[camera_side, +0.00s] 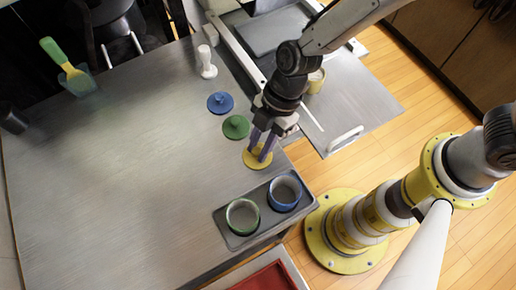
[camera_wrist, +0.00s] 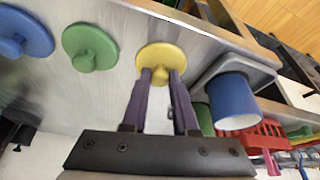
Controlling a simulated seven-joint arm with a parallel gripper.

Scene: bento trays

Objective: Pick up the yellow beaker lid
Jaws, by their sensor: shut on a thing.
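The yellow beaker lid (camera_side: 258,158) is a flat disc with a knob, at the right part of the metal table in the side view. It also shows in the wrist view (camera_wrist: 159,52). My gripper (camera_side: 262,150) is above the lid with its purple fingers closed on the knob. In the wrist view the fingertips (camera_wrist: 160,76) meet at the knob, partly hiding it. I cannot tell whether the lid touches the table or is slightly raised.
A green lid (camera_side: 236,127) and a blue lid (camera_side: 220,103) lie in line with the yellow one. A grey tray (camera_side: 234,241) with a green-rimmed beaker (camera_side: 243,216) and a blue beaker (camera_side: 284,193) stands close by. A white tool (camera_side: 206,62) stands farther back. The table's left is mostly clear.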

